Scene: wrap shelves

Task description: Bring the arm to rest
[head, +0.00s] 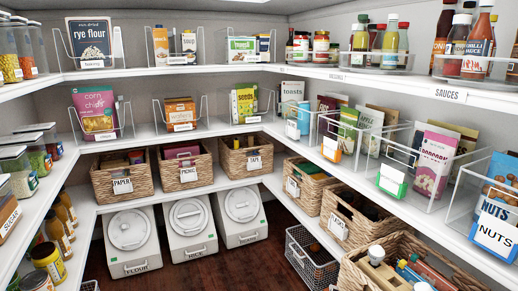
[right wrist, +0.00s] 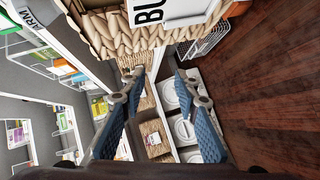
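My right gripper (right wrist: 158,77) shows in the right wrist view with its two blue-padded fingers spread apart. It is open, and nothing shows between the fingers. A wicker basket (right wrist: 110,38) with a white label starting "BU" is close by at the top of that view; I see a gap between it and the fingers. Neither gripper nor arm shows in the head view. My left gripper is not seen in any view.
White pantry shelves (head: 215,135) run along the back and both sides. Wicker baskets (head: 247,155), wire bins (head: 312,255), jars and boxes fill them. White lidded bins (head: 187,230) stand below at the back. The dark wood floor (head: 215,275) is clear in the middle.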

